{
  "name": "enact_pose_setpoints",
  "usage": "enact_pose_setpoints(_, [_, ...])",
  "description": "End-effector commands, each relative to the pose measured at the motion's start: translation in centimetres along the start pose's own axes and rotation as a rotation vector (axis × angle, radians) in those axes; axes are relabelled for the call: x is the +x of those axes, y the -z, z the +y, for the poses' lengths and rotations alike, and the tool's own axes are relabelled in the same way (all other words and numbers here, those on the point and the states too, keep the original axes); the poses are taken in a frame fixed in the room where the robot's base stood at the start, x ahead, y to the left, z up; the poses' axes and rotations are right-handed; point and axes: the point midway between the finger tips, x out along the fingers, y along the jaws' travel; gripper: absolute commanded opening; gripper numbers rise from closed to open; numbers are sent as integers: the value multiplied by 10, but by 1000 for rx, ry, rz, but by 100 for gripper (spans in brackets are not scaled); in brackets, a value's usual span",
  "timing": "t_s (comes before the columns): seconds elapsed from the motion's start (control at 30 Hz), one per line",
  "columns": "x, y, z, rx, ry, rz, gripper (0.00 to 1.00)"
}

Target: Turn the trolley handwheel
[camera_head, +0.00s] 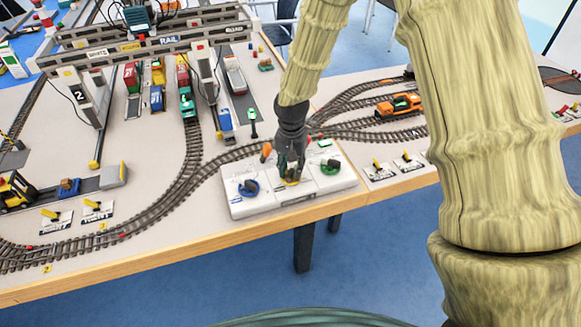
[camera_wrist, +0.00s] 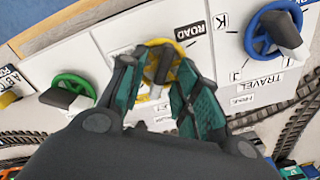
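A white control box (camera_head: 268,205) at the table's front edge carries three handwheels. The yellow handwheel (camera_wrist: 184,76) is in the middle, with a dark knob (camera_wrist: 163,68) on it; in the head view (camera_head: 291,182) it is mostly hidden under my gripper. Its own name label is not readable, so I cannot confirm it is the trolley wheel. My gripper (camera_wrist: 156,72) points down over it, fingers apart, one on each side of the wheel. It also shows in the head view (camera_head: 289,170). I cannot tell whether the fingertips touch the rim.
A blue handwheel (camera_wrist: 272,30), by a "TRAVEL" label, and a green handwheel (camera_wrist: 70,90) flank the yellow one. Tracks (camera_head: 185,190) run close behind the box. The gantry crane (camera_head: 150,45) stands at the back left. An orange locomotive (camera_head: 399,105) stands to the right.

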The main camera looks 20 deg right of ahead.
Motion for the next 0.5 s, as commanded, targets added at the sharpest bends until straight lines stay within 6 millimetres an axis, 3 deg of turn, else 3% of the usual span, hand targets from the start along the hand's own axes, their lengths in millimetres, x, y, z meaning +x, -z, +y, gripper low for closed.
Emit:
enact_pose_setpoints(0.07, [0,0,0,0,0,0,30])
enact_pose_setpoints(0.23, [0,0,0,0,0,0,0])
enact_pose_setpoints(0.5, [0,-1,-1,-7,0,-1,0])
